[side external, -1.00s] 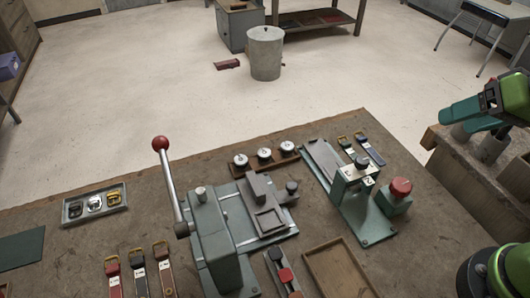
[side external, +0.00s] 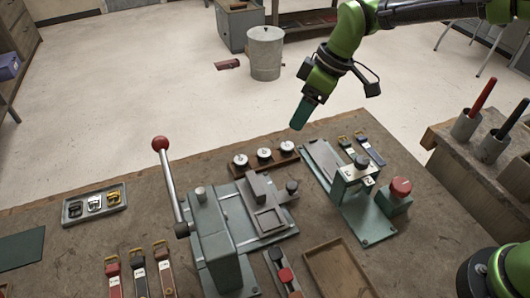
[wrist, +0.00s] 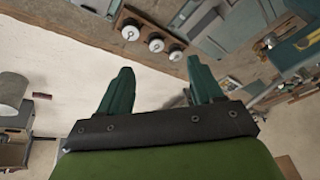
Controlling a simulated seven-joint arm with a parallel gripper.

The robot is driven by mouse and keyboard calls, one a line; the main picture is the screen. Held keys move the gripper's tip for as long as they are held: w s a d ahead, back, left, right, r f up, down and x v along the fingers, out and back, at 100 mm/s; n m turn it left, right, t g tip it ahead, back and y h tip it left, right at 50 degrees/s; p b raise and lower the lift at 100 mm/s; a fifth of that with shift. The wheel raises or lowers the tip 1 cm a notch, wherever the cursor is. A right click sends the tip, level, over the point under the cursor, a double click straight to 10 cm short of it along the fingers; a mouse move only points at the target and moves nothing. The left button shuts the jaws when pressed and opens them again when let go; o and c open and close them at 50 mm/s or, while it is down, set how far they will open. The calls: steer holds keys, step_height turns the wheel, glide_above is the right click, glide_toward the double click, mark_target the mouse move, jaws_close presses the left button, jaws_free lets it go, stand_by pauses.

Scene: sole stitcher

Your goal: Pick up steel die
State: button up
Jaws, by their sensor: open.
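Three round, silvery metal pieces, which look like dies, sit in a row in a wooden rack (side external: 284,165) near the back edge of the bench. They are the left piece (side external: 240,160), the middle piece (side external: 264,154) and the right piece (side external: 287,153). I cannot tell which is the steel die. My gripper (side external: 300,118) hangs in the air above and behind the rack, tilted, touching nothing. In the wrist view my gripper (wrist: 160,70) shows two green fingers apart and empty, and the rack (wrist: 151,18) is beyond them at the top.
A lever press (side external: 215,240) with a red-knobbed handle (side external: 160,143) stands in front of the rack. A second green press (side external: 355,190) and a red button (side external: 401,186) are to its right. An empty wooden tray (side external: 338,275) lies at the front. A buckle tray (side external: 70,210) is left.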

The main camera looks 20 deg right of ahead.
steer(key=w+a+r+n, duration=0.1)
steer(key=w+r+n, duration=0.1)
steer(key=n, duration=0.1)
glide_above(264, 152)
steer(key=s+d, duration=0.2)
steer(key=f, duration=1.1)
steer(key=shift+w+a, duration=0.15)
steer(key=shift+a, duration=0.05)
steer(key=x, duration=0.5)
steer(key=shift+w+d+f, duration=0.25)
steer(key=shift+f, duration=0.05)
jaws_close()
steer(key=shift+r, duration=0.1)
